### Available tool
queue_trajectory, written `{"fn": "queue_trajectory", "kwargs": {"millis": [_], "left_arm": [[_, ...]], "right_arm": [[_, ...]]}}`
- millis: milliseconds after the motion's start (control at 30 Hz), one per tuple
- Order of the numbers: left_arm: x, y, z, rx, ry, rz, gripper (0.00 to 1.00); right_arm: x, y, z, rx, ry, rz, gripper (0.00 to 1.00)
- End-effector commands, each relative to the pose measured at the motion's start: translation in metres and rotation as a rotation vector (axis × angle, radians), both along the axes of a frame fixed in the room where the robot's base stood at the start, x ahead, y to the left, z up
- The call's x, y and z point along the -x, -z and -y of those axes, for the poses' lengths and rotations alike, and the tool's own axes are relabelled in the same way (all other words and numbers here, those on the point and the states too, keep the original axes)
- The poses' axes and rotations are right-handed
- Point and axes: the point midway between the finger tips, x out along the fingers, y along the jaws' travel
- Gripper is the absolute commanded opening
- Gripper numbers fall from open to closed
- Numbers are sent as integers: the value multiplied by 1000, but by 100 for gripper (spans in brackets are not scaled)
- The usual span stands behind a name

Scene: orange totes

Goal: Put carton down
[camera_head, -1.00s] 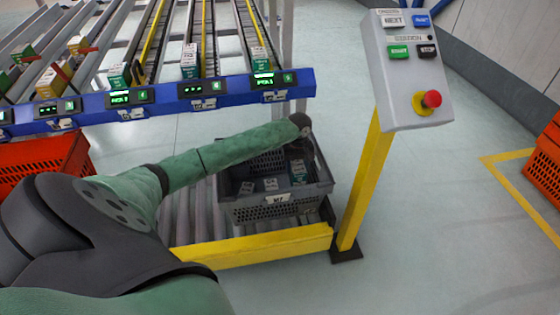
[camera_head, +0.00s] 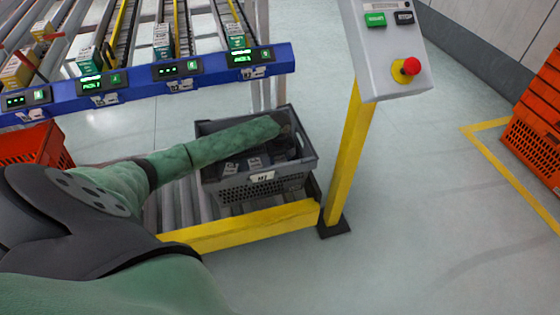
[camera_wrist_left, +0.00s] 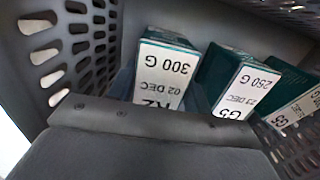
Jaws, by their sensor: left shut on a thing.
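My left arm reaches into a grey tote (camera_head: 236,194) on the roller conveyor. In the left wrist view my left gripper (camera_wrist_left: 160,88) is shut on a green-and-white carton marked 300 G (camera_wrist_left: 168,62), inside the tote. The fingers show only partly beside the carton, and its lower end is hidden. Two more green-and-white cartons stand close to its right: a carton marked 250 G (camera_wrist_left: 240,86) and another carton (camera_wrist_left: 296,108). The tote's slotted wall (camera_wrist_left: 75,40) is on the left. In the head view my forearm hides much of the tote's inside. My right gripper is not in view.
A yellow post (camera_head: 347,150) carrying a grey button box (camera_head: 385,60) stands right of the tote. A yellow rail (camera_head: 245,225) runs in front. A blue rack beam (camera_head: 140,88) with displays lies behind. Orange totes (camera_head: 35,145) are at left and also at far right (camera_head: 535,140).

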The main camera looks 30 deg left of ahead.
Motion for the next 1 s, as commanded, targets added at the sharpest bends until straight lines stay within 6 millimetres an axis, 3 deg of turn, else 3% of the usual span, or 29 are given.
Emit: {"fn": "queue_trajectory", "kwargs": {"millis": [300,333,433,867,1000], "left_arm": [[0,5,1,1,0,2,20],[0,6,1,1,1,0,52],[0,7,0,1,1,1,71],[0,3,-1,-1,0,1,72],[-1,-21,0,1,0,2,72]], "right_arm": [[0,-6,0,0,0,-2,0],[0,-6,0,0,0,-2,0],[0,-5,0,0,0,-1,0],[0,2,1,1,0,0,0],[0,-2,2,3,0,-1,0]]}}
